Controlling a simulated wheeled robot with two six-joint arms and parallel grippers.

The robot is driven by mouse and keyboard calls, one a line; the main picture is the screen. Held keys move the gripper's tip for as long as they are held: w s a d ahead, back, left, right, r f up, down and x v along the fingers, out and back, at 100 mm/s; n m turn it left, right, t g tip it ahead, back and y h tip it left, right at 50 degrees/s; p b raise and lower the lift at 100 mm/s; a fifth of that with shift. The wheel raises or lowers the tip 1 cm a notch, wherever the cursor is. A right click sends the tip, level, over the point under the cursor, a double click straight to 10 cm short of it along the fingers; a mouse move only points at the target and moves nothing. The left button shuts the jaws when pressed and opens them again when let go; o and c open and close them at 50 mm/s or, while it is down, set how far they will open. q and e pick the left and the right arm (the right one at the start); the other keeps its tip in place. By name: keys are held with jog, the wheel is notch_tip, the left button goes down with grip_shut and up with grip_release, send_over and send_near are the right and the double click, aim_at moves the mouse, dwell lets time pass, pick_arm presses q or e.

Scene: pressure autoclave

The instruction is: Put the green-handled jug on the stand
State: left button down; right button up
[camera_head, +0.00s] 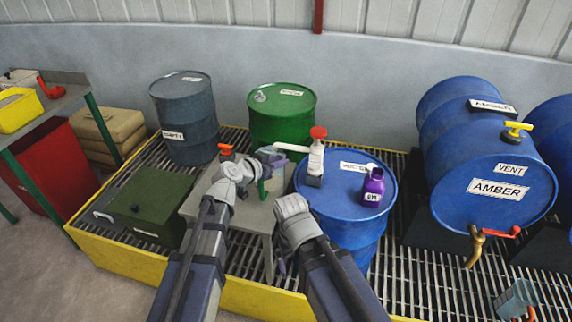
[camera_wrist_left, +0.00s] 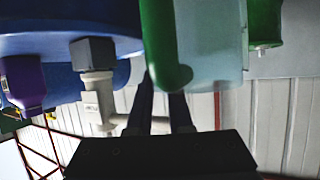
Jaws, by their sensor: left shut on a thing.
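The green-handled jug, a translucent pale jug (camera_head: 276,183), is largely hidden behind my left gripper (camera_head: 270,156) in the head view. In the left wrist view its green handle (camera_wrist_left: 163,45) runs between the dark fingers of my left gripper (camera_wrist_left: 166,95), which are shut on it. Its pale body (camera_wrist_left: 210,35) hangs beside the handle. A small grey table (camera_head: 254,213), which looks like the stand, is under and in front of the jug. I cannot tell whether they touch. My right wrist is near the blue drum; its fingers are not clearly visible.
A blue drum (camera_head: 345,222) with a white red-topped pump (camera_head: 316,158) and purple bottle (camera_head: 373,187) is close on the right. A green drum (camera_head: 282,118) stands behind. A dark green box (camera_head: 150,200) is left. A red-handled jug (camera_head: 516,298) is far right.

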pick_arm(q)
jog(key=shift+s+a+f, duration=0.1)
jog(key=shift+a+f, duration=0.15)
jog(key=shift+f, duration=0.15)
jog(key=c, duration=0.8)
grip_release()
jog(key=shift+r, duration=0.1)
